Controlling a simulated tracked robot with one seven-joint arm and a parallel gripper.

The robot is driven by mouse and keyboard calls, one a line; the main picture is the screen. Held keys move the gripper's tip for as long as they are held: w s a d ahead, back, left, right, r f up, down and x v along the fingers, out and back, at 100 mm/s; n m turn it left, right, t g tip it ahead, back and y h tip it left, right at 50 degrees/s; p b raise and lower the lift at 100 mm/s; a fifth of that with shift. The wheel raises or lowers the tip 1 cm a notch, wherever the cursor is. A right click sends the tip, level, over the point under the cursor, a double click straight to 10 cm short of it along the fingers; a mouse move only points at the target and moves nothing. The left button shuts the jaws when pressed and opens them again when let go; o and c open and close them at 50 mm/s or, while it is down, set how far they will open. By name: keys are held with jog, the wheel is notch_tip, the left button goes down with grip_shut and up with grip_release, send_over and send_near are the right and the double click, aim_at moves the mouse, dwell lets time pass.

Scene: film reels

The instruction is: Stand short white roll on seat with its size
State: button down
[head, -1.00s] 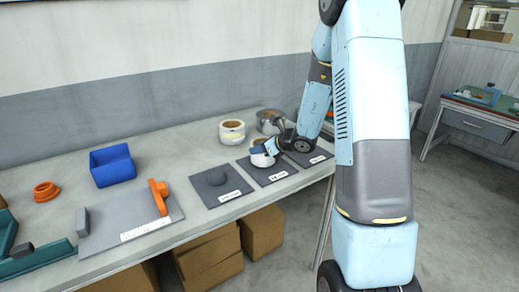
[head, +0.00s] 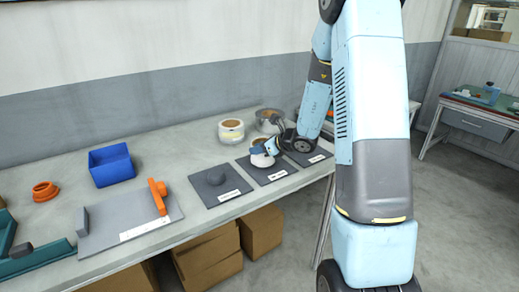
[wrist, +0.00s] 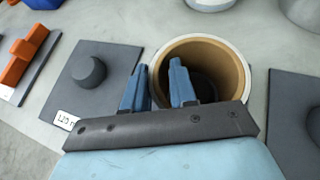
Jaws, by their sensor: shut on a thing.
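The short white roll (head: 262,159) with a tan core is at the middle seat (head: 278,175), a dark plate with a label. It looks upright, but whether it rests fully on the plate I cannot tell. My gripper (head: 262,147) is shut on its wall. In the wrist view, my gripper (wrist: 160,85) has one finger inside the roll (wrist: 243,75) and one outside its left rim. The left seat (head: 208,198) is empty with its round peg showing; its label in the wrist view appears to start with 120. The right seat (head: 318,157) is partly hidden by my arm.
Another white roll (head: 231,131) and a grey roll (head: 268,122) stand behind on the table.

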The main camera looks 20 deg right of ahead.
jog(key=shift+f, duration=0.4)
dwell(0.3)
jog(key=c, duration=1.2)
grip_release()
jog(key=shift+v, duration=5.55)
jog(key=shift+a, duration=0.1)
jog(key=s+a+r+n+g, duration=0.3)
jog(key=s+a+r+n, duration=0.25)
jog(key=s+n, duration=0.2)
jog(key=s+a+r+n+g, duration=0.2)
jog(key=s+a+r+n, duration=0.2)
jog(key=s+r+n, duration=0.3)
jog(key=s+d+r+n+h, duration=0.1)
jog(key=s+r+n+h, duration=0.1)
jog(key=s+n, duration=0.2)
jog(key=s+d+r+n+t+h, duration=0.1)
jog(key=s+d+r+n+h, duration=0.1)
jog(key=s+n, duration=0.3)
jog(key=s+d+r+n+h, duration=0.2)
jog(key=s+n+h, duration=0.1)
jog(key=s+n, duration=0.1)
jog(key=shift+s+d+n+h, duration=0.25)
jog(key=shift+s+h, duration=0.15)
jog(key=shift+s, duration=0.35)
